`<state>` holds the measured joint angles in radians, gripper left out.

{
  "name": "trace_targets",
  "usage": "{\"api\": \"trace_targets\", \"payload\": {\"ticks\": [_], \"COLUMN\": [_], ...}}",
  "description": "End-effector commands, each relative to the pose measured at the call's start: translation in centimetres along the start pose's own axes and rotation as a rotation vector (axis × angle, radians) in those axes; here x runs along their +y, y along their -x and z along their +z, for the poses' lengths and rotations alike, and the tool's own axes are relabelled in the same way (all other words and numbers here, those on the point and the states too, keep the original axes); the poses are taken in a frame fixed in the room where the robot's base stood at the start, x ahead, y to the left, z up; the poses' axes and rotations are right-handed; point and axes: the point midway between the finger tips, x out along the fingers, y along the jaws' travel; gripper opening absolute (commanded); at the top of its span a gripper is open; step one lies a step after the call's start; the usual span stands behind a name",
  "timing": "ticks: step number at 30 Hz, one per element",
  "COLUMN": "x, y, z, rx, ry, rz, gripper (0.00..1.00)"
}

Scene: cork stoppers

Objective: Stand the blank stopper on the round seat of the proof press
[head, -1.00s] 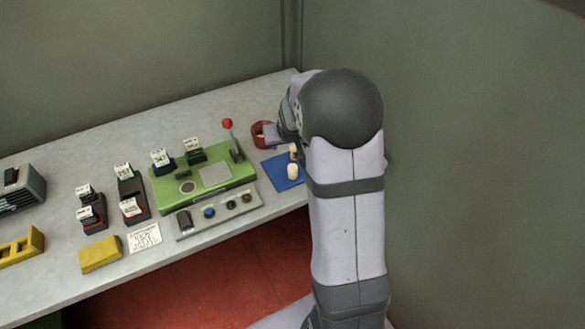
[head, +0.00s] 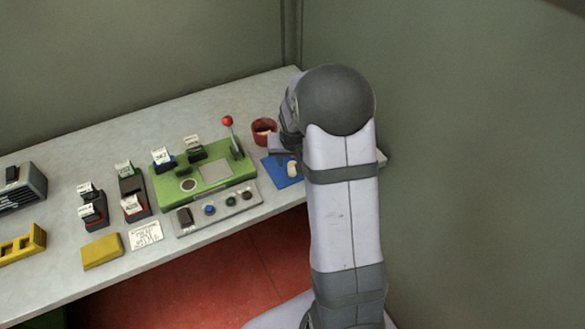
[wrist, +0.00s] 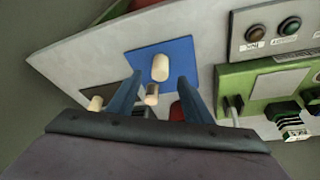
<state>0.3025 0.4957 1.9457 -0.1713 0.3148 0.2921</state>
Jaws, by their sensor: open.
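A pale stopper (wrist: 160,67) stands on the blue mat (wrist: 188,48) in the wrist view, just beyond my fingertips. A smaller tan stopper (wrist: 152,94) shows between my fingers, with no visible grip on it. I cannot tell which of them is blank. My gripper (wrist: 159,80) is open above the mat. In the head view a pale stopper (head: 292,168) shows on the mat beside my arm, which hides much of the gripper. The green proof press (head: 240,173) is left of the mat, its round seat (head: 188,185) bare at its left front.
A red pot (head: 264,131) is behind the mat, near the press's red-knobbed lever (head: 228,121). Black stamp holders (head: 130,190) and a yellow block (head: 102,251) stand further left.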

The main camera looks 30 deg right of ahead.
Motion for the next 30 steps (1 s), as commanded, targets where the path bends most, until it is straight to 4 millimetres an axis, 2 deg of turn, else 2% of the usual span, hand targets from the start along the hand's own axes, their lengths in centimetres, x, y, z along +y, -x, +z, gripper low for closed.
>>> {"api": "trace_targets", "payload": {"ticks": [5,16,27,30], "x": [0.0,0.1,0.0,0.0], "y": [-1.0,-4.5,-5.1,-5.1], "z": [0.1,0.2,0.2,0.2], "rx": [-0.005,-0.002,0.0,0.0], "ry": [0.002,0.0,0.001,0.001], "rz": [0.001,0.001,0.0,0.0], "gripper": [0.46,0.46,0.46,0.22]}}
